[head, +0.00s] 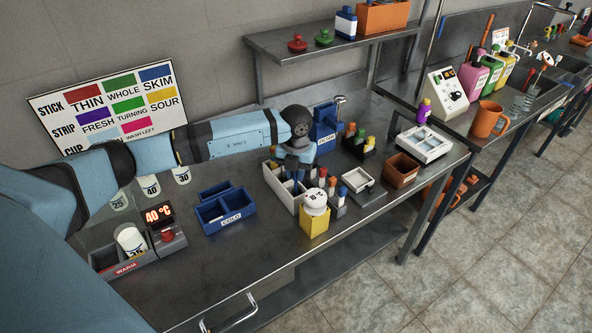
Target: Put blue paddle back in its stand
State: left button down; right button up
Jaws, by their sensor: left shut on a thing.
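My left gripper (299,163) points down from the arm that crosses the picture from the left. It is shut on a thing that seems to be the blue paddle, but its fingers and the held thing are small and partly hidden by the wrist. They are just above a white open rack (281,194) on the steel counter. Several slim sticks with dark, blue and red ends stand in and beside this rack. I cannot tell whether the held thing touches the rack. My right gripper is not in view.
A yellow box with a white round top (314,222) stands in front of the rack. A blue divided "COLD" bin (226,210) is left of it. A blue box (326,128) stands behind. A grey tray (363,187) and brown bin (401,170) are right.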

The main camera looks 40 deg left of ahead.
pick_arm(q)
jog(key=shift+f, duration=0.2)
jog(key=c, duration=1)
grip_release()
jog(key=shift+c, duration=0.2)
jog(key=shift+r, duration=0.15)
